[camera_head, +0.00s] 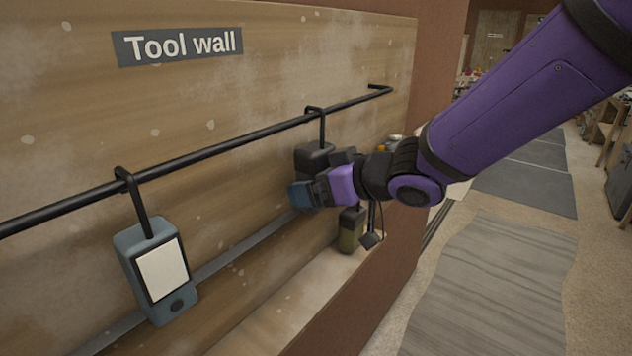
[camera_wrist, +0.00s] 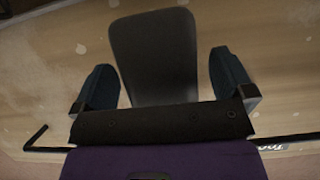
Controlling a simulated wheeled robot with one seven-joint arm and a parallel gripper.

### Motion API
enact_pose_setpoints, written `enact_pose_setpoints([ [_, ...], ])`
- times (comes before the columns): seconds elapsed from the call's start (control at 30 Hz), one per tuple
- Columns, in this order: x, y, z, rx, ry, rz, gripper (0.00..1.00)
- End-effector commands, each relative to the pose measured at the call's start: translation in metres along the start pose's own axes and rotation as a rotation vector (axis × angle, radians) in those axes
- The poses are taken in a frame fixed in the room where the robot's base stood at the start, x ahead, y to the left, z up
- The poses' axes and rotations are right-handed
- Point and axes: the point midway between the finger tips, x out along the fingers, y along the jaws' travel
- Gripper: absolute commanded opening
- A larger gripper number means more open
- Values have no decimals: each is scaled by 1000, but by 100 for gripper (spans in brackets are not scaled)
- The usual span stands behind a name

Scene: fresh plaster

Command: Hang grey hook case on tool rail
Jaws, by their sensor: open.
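The dark grey hook case (camera_head: 313,157) is at the right part of the black tool rail (camera_head: 236,143). Its black hook reaches up and appears to loop over the rail. My gripper (camera_head: 302,193) is at the lower part of the case, which it partly hides. In the wrist view the case (camera_wrist: 153,55) stands between the two blue fingers of my gripper (camera_wrist: 163,85). The fingers are open, with a visible gap on each side of the case.
A blue-grey case (camera_head: 158,268) with a pale panel hangs on the rail at the left. An olive case (camera_head: 351,230) is below and behind my gripper. The "Tool wall" sign (camera_head: 180,45) is above the rail.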

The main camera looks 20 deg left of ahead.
Motion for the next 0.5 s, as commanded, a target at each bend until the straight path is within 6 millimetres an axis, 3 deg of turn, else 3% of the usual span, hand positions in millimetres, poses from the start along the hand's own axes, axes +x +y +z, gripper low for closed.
enact_pose_setpoints([
  [0.5, -84, 0, -1, -1, 3, 2, 100],
])
